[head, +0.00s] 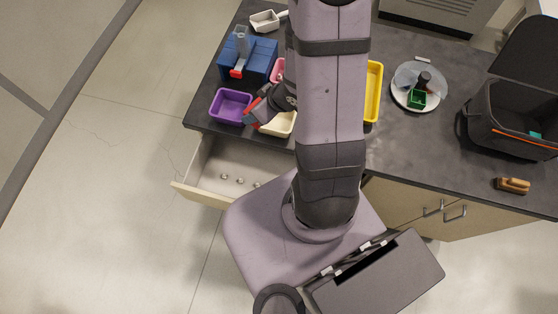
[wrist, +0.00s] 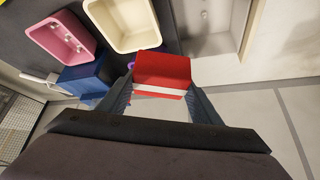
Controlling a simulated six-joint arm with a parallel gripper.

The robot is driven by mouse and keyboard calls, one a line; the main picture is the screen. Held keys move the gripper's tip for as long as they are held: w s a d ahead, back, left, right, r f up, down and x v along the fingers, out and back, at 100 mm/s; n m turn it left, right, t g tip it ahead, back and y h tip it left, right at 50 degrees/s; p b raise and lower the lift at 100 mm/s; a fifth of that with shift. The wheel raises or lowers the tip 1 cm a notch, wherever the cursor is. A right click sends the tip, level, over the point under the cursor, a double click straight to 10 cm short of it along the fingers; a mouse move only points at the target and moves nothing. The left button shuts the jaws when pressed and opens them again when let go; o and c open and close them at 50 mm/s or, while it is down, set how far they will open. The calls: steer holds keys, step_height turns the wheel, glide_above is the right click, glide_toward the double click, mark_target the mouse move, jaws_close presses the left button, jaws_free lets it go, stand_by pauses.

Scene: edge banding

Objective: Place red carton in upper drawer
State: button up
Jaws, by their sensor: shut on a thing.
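The red carton (wrist: 163,70), with a white band, sits between the two fingers of my gripper (wrist: 160,92) in the wrist view. My gripper is shut on it. In the head view, my gripper (head: 264,103) is over the worktop between the purple tray and the cream tray, with a little of the red carton (head: 252,105) showing. The open drawer (head: 188,192) juts out below the worktop's front edge, in front of these trays. It also shows in the wrist view (wrist: 216,44), at the upper right. My arm and base hide its right end.
A purple tray (head: 231,106), a cream tray (head: 279,125) and a yellow tray (head: 374,92) stand on the worktop (head: 445,150). A blue box (head: 262,60) is behind them. Several small round metallic things (head: 240,181) show in the drawer. A black bag (head: 510,118) stands at the right.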

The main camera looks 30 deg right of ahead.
steer(key=s+d+f+n+g+y, duration=0.2)
steer(key=s+d+f+n, duration=0.15)
steer(key=s+f, duration=0.4)
steer(key=s+d+f+n+g+y, duration=0.1)
steer(key=s+d+f+n, duration=0.1)
steer(key=s+f+n, duration=0.45)
step_height(320, 180, down, 13)
steer(key=s+a+m+t+h+b, duration=0.1)
steer(key=m+t+h+b, duration=0.2)
steer(key=m+b, duration=0.3)
steer(key=m, duration=0.3)
steer(key=shift+s+a+r, duration=0.15)
steer(key=shift+s, duration=0.15)
steer(key=shift+f+b, duration=4.5)
steer(key=shift+f, duration=0.5)
steer(key=shift+f, duration=0.2)
steer(key=o, duration=1.1)
